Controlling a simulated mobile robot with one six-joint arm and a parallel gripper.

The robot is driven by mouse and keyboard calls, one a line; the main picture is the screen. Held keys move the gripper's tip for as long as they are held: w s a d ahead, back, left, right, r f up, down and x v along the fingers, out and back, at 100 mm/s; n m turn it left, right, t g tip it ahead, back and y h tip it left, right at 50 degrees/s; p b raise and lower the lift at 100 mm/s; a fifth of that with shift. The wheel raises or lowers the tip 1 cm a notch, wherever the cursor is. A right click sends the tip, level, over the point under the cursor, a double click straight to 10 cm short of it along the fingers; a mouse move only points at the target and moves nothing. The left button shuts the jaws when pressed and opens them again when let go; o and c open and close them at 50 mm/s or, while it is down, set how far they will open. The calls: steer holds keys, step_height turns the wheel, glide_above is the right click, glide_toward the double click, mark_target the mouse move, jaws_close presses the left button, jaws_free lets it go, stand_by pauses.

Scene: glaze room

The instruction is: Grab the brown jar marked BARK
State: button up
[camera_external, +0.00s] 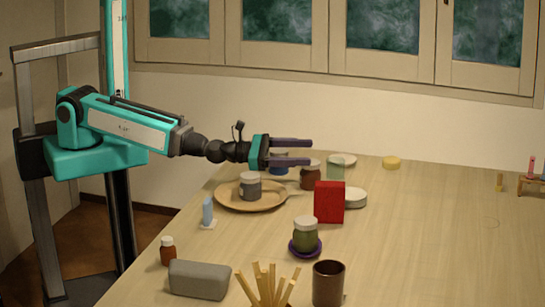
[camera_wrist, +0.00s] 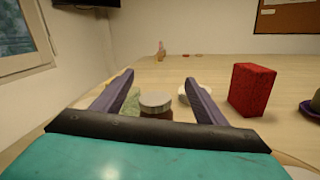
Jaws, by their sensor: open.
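The brown jar (camera_external: 311,177) with a pale lid stands on the table near the far edge of the round tray. Its marking cannot be read. My gripper (camera_external: 311,152) is open and empty, level, and above the table near this jar. In the wrist view a jar with a pale lid and brownish body (camera_wrist: 157,113) shows between the two spread fingers of my gripper (camera_wrist: 158,78). Its lower part is hidden by the gripper body.
A grey jar (camera_external: 251,190) stands on the round tray (camera_external: 228,203). A red box (camera_external: 329,203) stands right of the brown jar, also in the wrist view (camera_wrist: 252,89). A green glass (camera_external: 341,167) and a white dish (camera_external: 355,198) are close by. The table's right side is mostly clear.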

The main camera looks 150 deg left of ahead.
steer(key=shift+s+f+n+g+b, duration=0.25)
steer(key=shift+f+n+g, duration=0.1)
steer(key=shift+f+n, duration=0.5)
steer(key=shift+s+f+n+g+b, duration=0.15)
steer(key=shift+s+f+n+g, duration=0.15)
steer(key=shift+f+n, duration=0.5)
steer(key=shift+w+a, duration=0.1)
steer(key=shift+x, duration=1.2)
steer(key=shift+a, duration=0.15)
steer(key=shift+p+x, duration=0.75)
steer(key=shift+x, duration=1.6)
